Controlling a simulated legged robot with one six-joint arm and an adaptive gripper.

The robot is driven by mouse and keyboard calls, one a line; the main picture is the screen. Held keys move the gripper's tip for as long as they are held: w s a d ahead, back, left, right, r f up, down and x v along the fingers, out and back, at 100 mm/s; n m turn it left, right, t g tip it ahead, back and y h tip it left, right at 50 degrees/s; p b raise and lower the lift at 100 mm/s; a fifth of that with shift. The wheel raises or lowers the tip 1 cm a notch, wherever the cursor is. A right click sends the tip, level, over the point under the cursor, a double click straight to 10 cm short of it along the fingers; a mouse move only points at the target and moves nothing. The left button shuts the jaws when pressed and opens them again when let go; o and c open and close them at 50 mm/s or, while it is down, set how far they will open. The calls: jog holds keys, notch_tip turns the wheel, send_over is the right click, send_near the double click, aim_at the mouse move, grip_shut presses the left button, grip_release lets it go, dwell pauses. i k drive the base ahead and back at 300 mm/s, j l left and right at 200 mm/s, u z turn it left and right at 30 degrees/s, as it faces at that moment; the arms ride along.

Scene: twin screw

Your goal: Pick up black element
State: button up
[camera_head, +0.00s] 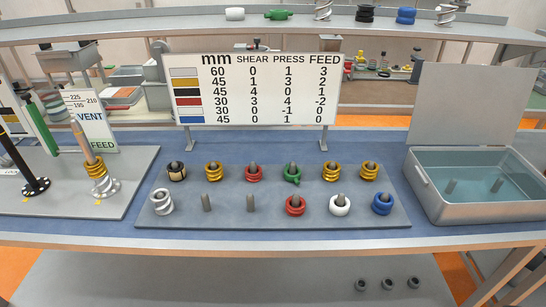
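A black ring-like element (365,14) stands on the upper shelf, between a bare metallic screw piece and a blue element. A dark element with tan parts (176,171) sits on the first peg of the back row on the grey peg board (270,223). A black flanged piece (36,186) stands on the left board around a shaft. My gripper is not in view.
The board also holds yellow, red, green, white, blue and silver elements; two front pegs (206,202) are bare. An open metal bin (480,205) with liquid stands right. A chart sign (250,90) rises behind. A white element (234,14) and green element (278,14) share the shelf.

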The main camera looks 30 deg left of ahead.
aim_at(177, 175)
jog(key=u, duration=2.05)
jog(key=i+j+z, duration=0.55)
jog(key=j, duration=0.35)
jog(key=i+j+z, duration=0.15)
jog(key=i+j, duration=0.15)
jog(key=i+j+z, duration=0.2)
jog(key=j, duration=0.2)
jog(key=i+j+z, duration=0.15)
jog(key=j, duration=0.25)
